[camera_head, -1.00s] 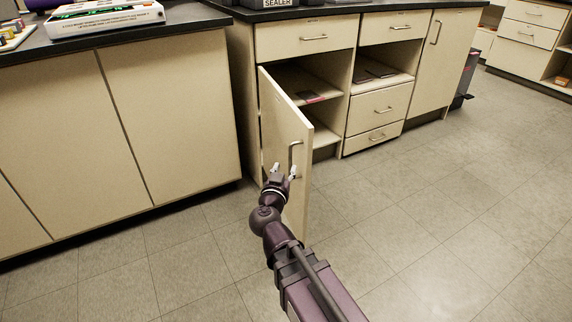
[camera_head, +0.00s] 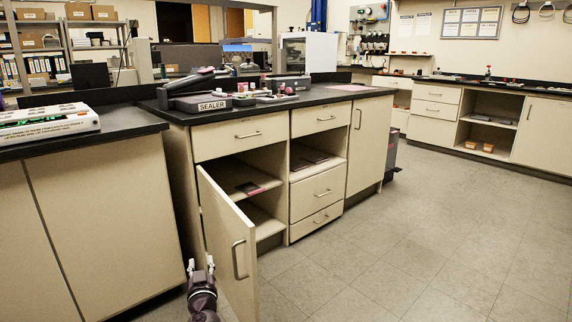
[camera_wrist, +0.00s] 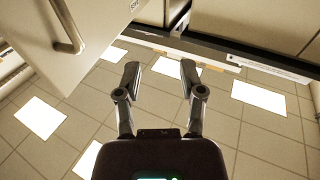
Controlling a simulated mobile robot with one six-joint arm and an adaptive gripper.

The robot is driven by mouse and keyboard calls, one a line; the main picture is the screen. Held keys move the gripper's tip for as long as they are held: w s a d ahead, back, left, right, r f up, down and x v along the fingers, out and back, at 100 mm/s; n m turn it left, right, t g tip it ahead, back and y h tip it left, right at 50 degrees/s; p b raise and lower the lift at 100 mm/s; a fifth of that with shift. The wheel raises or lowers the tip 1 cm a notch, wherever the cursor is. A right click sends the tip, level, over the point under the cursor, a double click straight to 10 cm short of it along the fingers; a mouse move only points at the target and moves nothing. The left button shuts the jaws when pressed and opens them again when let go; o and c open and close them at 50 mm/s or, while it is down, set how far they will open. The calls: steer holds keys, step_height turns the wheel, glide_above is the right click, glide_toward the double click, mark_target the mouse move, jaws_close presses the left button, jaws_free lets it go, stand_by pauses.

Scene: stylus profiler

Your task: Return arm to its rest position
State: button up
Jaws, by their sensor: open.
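My gripper (camera_head: 201,267) is at the bottom left of centre in the head view, in front of the cabinets and just left of the open cabinet door (camera_head: 226,240). Its two fingers are spread and nothing is between them. In the wrist view my gripper (camera_wrist: 160,75) is open and empty over the tiled floor. The door's bar handle (camera_head: 240,259) is on the face to the right of my gripper in the head view. The handle also shows at the upper left of the wrist view (camera_wrist: 68,28), apart from the fingers. Most of my arm is out of the head view.
The open cabinet shows shelves with a dark, pink-edged item (camera_head: 250,188). A closed cabinet (camera_head: 105,225) stands to the left. The black counter (camera_head: 330,97) above holds a sealer (camera_head: 212,104). The floor (camera_head: 400,250) to the right is clear.

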steer(key=d+f+n+g+p, duration=0.1)
steer(key=d+f+g+p, duration=0.2)
steer(key=d, duration=0.4)
steer(key=d+f+g+p, duration=0.2)
steer(key=d+g, duration=0.3)
steer(key=d, duration=0.2)
steer(key=d+f+n+g+p, duration=0.1)
steer(key=d+f+g+p, duration=0.1)
steer(key=d+g+p, duration=0.3)
steer(key=s+d+m+g+h+p, duration=0.1)
steer(key=s+d+m+g+h, duration=0.25)
steer(key=d, duration=0.65)
steer(key=s+d+m+g+h+p, duration=0.15)
steer(key=s+d, duration=0.35)
steer(key=d, duration=0.6)
step_height(320, 180, up, 36)
steer(key=p, duration=3.6)
steer(key=shift+m, duration=0.4)
